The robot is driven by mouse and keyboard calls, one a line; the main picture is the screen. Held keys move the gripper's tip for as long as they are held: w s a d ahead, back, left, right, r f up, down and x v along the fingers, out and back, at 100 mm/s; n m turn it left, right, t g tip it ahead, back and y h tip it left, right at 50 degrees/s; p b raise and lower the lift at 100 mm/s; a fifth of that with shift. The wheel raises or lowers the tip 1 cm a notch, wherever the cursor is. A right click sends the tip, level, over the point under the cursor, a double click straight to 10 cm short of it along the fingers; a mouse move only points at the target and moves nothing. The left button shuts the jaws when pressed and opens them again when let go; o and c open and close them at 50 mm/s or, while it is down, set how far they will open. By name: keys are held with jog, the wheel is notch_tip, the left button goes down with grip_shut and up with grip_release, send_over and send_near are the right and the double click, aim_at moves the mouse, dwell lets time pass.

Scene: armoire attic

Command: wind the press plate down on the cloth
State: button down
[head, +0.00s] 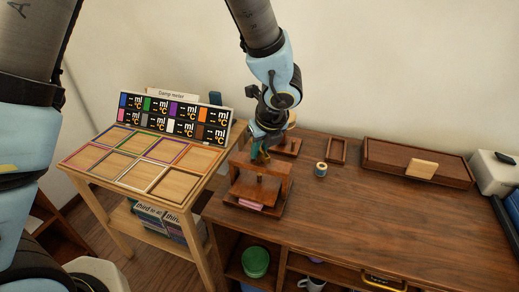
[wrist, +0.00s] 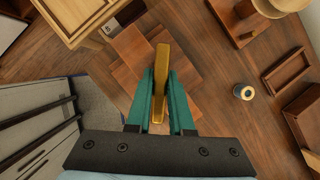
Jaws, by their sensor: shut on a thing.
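The wooden press (head: 283,189) stands at the left end of the dresser top. A folded pink cloth (head: 250,205) shows at its front, between the press plate (head: 250,191) and the base. A brass handle (wrist: 161,58) sits on top of the press. My gripper (head: 261,153) is above the press; in the wrist view my gripper (wrist: 160,88) has its teal fingers on both sides of the handle, shut on it. The cloth is hidden in the wrist view. I cannot tell whether the plate touches the cloth.
A stand with coloured square frames (head: 133,178) and a display board (head: 175,118) is close on the left. A small spool (head: 321,169), a small tray (head: 337,151) and a long wooden box (head: 400,165) lie to the right. The dresser's front right is clear.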

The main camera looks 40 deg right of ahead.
jog(key=c, duration=0.8)
grip_release()
jog(key=shift+r, duration=0.1)
jog(key=v, duration=1)
jog(key=shift+r, duration=0.35)
